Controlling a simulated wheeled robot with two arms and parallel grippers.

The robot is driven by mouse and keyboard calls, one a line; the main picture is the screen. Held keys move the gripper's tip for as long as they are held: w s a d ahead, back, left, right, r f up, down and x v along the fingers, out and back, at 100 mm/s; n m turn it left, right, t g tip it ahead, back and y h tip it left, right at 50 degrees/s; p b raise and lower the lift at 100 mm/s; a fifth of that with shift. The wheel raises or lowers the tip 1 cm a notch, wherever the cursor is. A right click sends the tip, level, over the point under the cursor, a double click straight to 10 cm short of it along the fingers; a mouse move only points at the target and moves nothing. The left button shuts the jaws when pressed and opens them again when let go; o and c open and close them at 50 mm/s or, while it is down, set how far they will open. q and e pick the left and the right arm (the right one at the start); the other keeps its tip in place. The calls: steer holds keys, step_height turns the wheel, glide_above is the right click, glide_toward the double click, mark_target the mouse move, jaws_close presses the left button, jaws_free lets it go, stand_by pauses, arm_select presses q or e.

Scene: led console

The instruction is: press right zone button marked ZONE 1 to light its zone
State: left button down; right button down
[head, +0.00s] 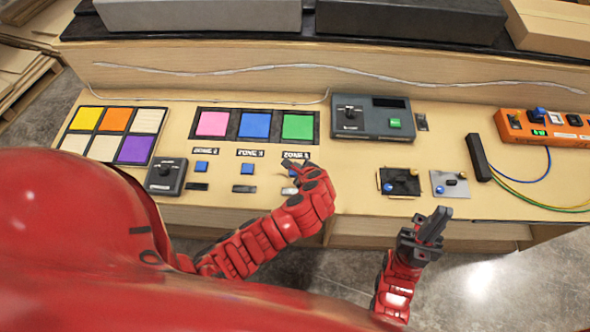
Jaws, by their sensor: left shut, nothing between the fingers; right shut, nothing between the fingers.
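Three zone buttons sit in a row on the console, each under a small dark ZONE label. The left blue button (201,167) and the middle blue button (247,169) are in plain view. The right zone button (292,173) is mostly hidden by my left gripper. Its label (297,155) is partly covered, and its number is too small to read surely. My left gripper (288,166) is shut and empty, its tips over the right button; I cannot tell whether they touch it. My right gripper (438,224) is shut and empty, in front of the console's right part.
Behind the buttons is a panel with pink, blue and green squares (255,125). A panel of coloured and white tiles (117,135) lies left. A black knob box (166,175), a grey control box (372,120) and an orange strip (545,130) with cables stand nearby.

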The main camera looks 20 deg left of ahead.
arm_select(q)
steer(key=shift+f, duration=0.1)
steer(key=shift+f+b, duration=0.3)
steer(key=shift+f, duration=0.05)
steer(key=shift+f+b, duration=0.3)
steer(key=shift+f, duration=0.15)
stand_by(0.5)
steer(key=shift+r, duration=0.1)
steer(key=shift+r+p, duration=0.6)
steer(key=shift+r, duration=0.2)
steer(key=shift+r+p, duration=1.8)
steer(key=shift+r, duration=0.75)
steer(key=shift+f, duration=0.1)
